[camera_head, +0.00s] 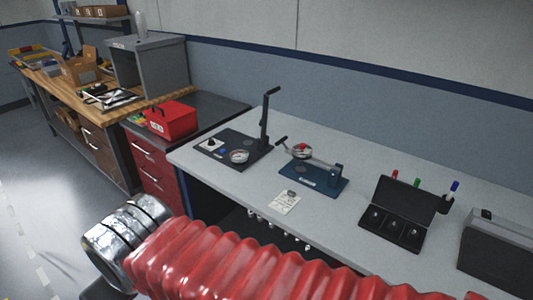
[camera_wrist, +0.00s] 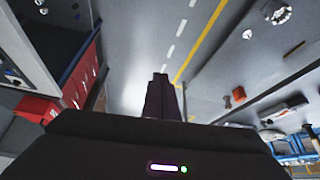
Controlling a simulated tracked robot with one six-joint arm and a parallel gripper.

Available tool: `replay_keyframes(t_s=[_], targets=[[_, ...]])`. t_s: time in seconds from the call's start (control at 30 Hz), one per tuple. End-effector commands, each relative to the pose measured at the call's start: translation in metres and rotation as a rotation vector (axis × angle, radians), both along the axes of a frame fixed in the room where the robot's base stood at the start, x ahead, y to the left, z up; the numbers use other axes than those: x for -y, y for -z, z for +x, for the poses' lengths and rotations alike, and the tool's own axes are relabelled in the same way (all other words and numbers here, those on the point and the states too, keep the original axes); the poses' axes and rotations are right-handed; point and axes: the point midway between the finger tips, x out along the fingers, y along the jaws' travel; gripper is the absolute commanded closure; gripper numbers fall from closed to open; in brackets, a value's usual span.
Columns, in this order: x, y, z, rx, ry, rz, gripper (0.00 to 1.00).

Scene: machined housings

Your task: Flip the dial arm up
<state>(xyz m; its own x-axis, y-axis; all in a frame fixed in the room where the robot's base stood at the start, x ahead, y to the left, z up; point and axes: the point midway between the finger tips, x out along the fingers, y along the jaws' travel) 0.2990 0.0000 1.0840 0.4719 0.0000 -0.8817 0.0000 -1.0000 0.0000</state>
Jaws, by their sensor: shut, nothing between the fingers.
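On the grey bench in the head view, a blue base (camera_head: 313,180) carries a low, slanting arm (camera_head: 322,162) with a round dial-like part with a red centre (camera_head: 302,149). The arm runs from a bracket at the right down over the base, and a dark handle sticks out at its left end. Its exact tilt is hard to tell. My gripper (camera_wrist: 161,80) shows only in the wrist view, with its fingers together and empty, over open floor. It is away from the blue fixture, which I cannot make out in the wrist view.
Left of the blue fixture, a black plate (camera_head: 223,146) bears a dial, a knob and a tall upright lever (camera_head: 266,117). A white card (camera_head: 285,201) lies in front. A black case (camera_head: 403,211) with pens stands right. A red box (camera_head: 171,120) sits on the red-drawer cabinet.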

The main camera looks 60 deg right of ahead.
Motion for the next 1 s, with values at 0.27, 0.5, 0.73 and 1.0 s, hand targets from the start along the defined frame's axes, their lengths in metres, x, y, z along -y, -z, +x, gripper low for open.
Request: replay_keyframes(t_s=[0.27,0.5,0.73,1.0], targets=[[0.000,0.000,0.000,0.000,0.000,0.000,1.00],[0.016,0.004,0.005,-0.040,0.004,-0.054,1.00],[0.073,0.015,0.016,-0.174,0.006,-0.229,1.00],[0.154,0.024,0.028,-0.377,-0.003,-0.462,1.00]])
